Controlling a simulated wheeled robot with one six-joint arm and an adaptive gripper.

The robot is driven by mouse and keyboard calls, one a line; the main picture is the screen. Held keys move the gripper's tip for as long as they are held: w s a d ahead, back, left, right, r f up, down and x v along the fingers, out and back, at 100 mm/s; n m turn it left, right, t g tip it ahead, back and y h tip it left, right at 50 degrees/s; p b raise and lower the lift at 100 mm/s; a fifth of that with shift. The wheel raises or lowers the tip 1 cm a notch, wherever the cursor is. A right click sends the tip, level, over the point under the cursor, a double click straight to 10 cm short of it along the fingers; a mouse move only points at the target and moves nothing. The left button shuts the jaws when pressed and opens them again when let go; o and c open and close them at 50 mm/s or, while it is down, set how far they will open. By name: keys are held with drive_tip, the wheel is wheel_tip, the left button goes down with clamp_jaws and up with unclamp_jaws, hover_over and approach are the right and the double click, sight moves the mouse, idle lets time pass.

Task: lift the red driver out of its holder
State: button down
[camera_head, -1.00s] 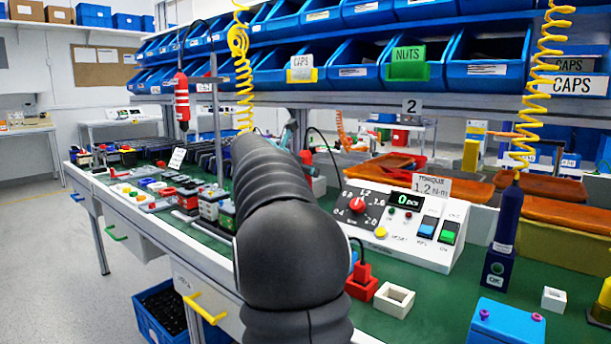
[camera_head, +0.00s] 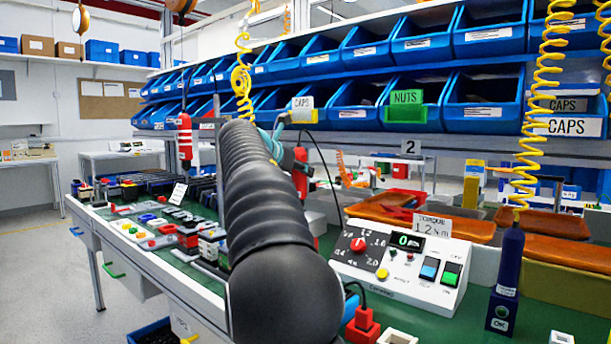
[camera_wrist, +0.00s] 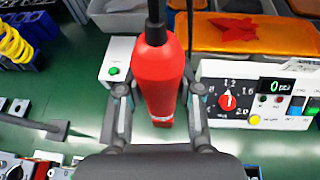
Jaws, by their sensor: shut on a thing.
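The red driver (camera_wrist: 158,80) is between the two fingers of my gripper (camera_wrist: 160,105) in the wrist view. A black piece runs from its upper end to the top of that picture, and its lower end shows over green bench top. In the head view my gripper (camera_head: 288,140) is beyond my dark arm, above the bench, with part of the red driver (camera_head: 300,172) showing beside it. My arm hides the rest. I cannot make out the driver's holder for certain in either view.
The torque controller (camera_head: 400,262) stands right of my arm; it also shows in the wrist view (camera_wrist: 262,95). A red block (camera_head: 362,328) and a dark blue driver (camera_head: 508,262) are nearby. Blue bins (camera_head: 480,115) hang behind. A striped red driver (camera_head: 184,138) hangs left.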

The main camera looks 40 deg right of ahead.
drive_tip(key=s+a+b, duration=0.1)
drive_tip(key=s+a, duration=0.1)
drive_tip(key=a, duration=1.3)
drive_tip(key=shift+s, duration=0.35)
drive_tip(key=c, duration=1.4)
unclamp_jaws()
drive_tip(key=shift+d, duration=0.1)
clamp_jaws()
